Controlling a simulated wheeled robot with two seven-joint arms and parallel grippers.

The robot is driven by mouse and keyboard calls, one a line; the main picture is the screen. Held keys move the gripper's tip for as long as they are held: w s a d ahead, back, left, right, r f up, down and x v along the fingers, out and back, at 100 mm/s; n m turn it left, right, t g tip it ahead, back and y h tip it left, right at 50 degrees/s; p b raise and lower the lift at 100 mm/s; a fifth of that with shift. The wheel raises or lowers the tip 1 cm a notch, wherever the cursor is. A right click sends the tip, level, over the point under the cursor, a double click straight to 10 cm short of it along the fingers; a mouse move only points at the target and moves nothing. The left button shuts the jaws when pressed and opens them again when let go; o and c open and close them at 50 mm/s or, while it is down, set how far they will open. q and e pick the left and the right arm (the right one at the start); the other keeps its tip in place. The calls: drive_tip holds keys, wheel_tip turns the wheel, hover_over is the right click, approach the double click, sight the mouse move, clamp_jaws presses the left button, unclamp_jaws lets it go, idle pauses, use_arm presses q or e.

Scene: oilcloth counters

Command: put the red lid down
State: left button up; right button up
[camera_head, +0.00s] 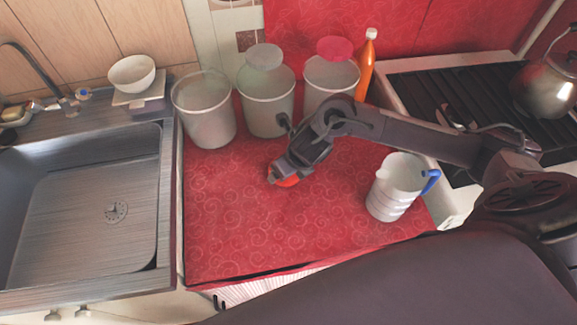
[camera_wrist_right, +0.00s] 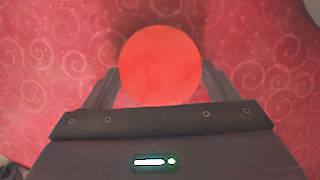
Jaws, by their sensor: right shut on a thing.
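The red lid (camera_head: 286,181) is a round, bright red disc, low over the red patterned counter (camera_head: 240,240). My right gripper (camera_head: 280,174) is shut on it and hides most of it in the head view. In the right wrist view the lid (camera_wrist_right: 160,65) sits between the two fingers of the right gripper (camera_wrist_right: 158,88). I cannot tell whether the lid touches the counter. My left gripper is not in view.
Three pale canisters (camera_head: 205,122) stand at the back, a pinkish-red round lid (camera_head: 334,48) by the right one. An orange bottle (camera_head: 366,68), a measuring jug (camera_head: 393,190) and the stove (camera_head: 440,85) are right. The sink (camera_head: 95,205) is left. The front-left counter is clear.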

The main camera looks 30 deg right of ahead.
drive_tip(key=shift+f, duration=0.25)
drive_tip(key=o, duration=0.9)
drive_tip(key=shift+r+p, duration=0.5)
drive_tip(key=shift+r, duration=0.1)
drive_tip(key=p+v, duration=0.1)
drive_tip(key=v, duration=1)
drive_tip(key=shift+s+r, duration=0.2)
drive_tip(key=shift+r, duration=0.1)
drive_tip(key=shift+s+f, duration=0.1)
